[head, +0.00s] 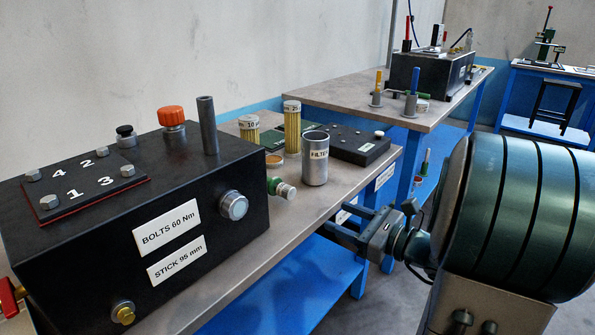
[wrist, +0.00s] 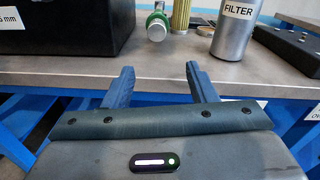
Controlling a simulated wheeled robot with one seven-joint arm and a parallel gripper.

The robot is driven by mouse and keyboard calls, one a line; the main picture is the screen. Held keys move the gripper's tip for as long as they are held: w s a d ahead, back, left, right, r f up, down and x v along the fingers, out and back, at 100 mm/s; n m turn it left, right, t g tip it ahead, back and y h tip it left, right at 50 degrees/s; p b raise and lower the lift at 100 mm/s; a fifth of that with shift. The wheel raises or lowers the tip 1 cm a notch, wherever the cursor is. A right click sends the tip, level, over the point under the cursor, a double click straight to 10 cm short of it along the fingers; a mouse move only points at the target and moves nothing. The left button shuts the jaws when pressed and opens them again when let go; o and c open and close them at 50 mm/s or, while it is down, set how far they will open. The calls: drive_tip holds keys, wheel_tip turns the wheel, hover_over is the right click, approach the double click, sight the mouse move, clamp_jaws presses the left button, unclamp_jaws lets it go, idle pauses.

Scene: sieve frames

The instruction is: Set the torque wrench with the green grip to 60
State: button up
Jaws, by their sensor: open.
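A green grip with a silver knurled end (head: 282,188) sticks out near the front edge of the near bench, beside the black block. It looks like the torque wrench seen nearly end-on; its shaft is hidden and no scale can be read. The green grip and silver end (wrist: 157,27) also show at the top of the wrist view. My gripper (head: 348,220) is open and empty, in front of the bench edge and below its top, to the right of the grip. In the wrist view my gripper's fingers (wrist: 158,70) point at the bench edge, apart from the wrench.
The black block (head: 130,190) carries labels "BOLTS 60 Nm" and "STICK 95 mm". A metal FILTER cup (head: 315,160) stands right of the grip, with yellow filter cartridges (head: 292,122) behind. A flat black plate (head: 352,145) lies farther right. A second bench (head: 345,95) stands beyond.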

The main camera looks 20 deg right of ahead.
sight(292, 195)
drive_tip(key=m+p, duration=0.1)
drive_tip(key=p, duration=0.1)
drive_tip(key=s+r+m+p, duration=0.1)
drive_tip(key=p, duration=0.1)
drive_tip(key=shift+s, duration=0.15)
drive_tip(key=b+x, duration=0.1)
drive_tip(key=x, duration=1.2)
drive_tip(key=shift+w, duration=0.4)
drive_tip(key=shift+f, duration=0.1)
drive_tip(key=c, duration=1)
